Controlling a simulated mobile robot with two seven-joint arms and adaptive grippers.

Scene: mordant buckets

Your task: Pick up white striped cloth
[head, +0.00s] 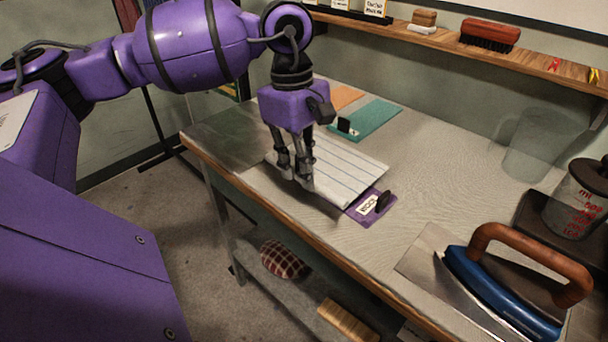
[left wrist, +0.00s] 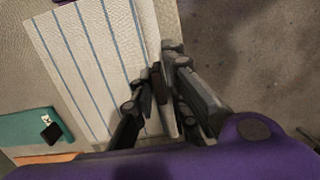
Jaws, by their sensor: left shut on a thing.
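The white striped cloth (head: 345,168) is a flat white rectangle with thin blue stripes, lying on the table near its front-left edge. It also shows in the left wrist view (left wrist: 95,60). My left gripper (head: 300,182) is over the cloth's near edge, pointing down. In the left wrist view the fingers (left wrist: 165,95) are shut on the cloth's edge, beside the table edge. Most of the cloth still lies flat. My right gripper is in neither view.
A purple mat (head: 375,212) with a label and a teal mat (head: 375,122) lie by the cloth. A blue iron (head: 495,290) with a brown handle stands at the right front. A transparent container (head: 540,142) stands behind. A shelf (head: 450,45) runs along the wall.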

